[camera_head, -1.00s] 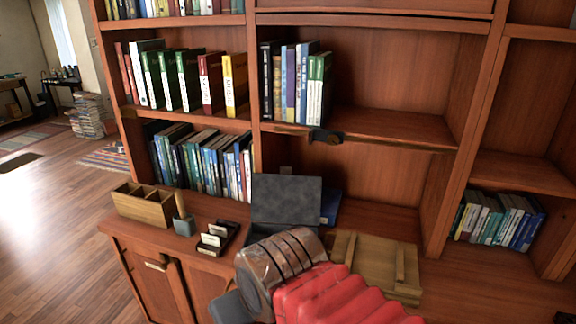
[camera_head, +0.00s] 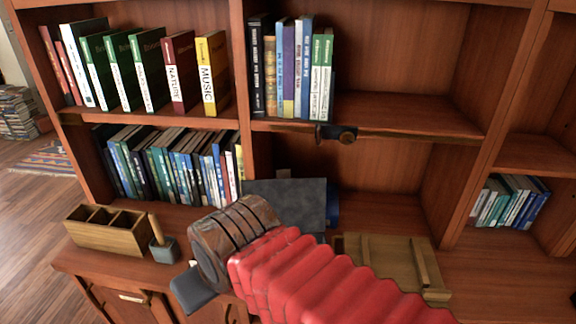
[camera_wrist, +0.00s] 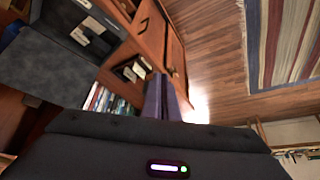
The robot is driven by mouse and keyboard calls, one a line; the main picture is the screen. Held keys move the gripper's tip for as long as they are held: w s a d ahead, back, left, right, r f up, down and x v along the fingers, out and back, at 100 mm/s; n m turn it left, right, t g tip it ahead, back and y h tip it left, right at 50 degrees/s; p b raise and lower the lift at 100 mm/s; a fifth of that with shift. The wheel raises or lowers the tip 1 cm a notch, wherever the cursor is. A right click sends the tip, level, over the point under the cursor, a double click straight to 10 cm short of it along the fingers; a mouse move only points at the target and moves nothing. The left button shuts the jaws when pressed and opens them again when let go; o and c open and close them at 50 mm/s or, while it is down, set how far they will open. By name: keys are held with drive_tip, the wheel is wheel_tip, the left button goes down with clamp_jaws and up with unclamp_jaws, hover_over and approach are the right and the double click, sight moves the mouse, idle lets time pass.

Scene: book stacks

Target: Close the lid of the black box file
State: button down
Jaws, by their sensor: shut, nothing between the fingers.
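The black box file (camera_head: 288,203) stands open on the cabinet top. Its dark lid is raised, and my arm hides most of its lower part in the head view. The wrist view shows the box file (camera_wrist: 48,62) at upper left, with the lid's broad dark face and pale papers or labels (camera_wrist: 88,32) by the base. My gripper (camera_wrist: 165,98) is shut and empty, its two fingers close together. In the wrist picture it is apart from the box file, to the right of it.
A wooden divided organizer (camera_head: 108,230) and a small grey pot (camera_head: 163,249) stand left of my arm. A wooden crate-like box (camera_head: 392,262) lies to the right. A small dark card holder (camera_wrist: 130,69) shows in the wrist view. Shelves with books (camera_head: 160,75) rise behind.

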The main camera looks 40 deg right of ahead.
drive_tip(key=shift+w, duration=0.3)
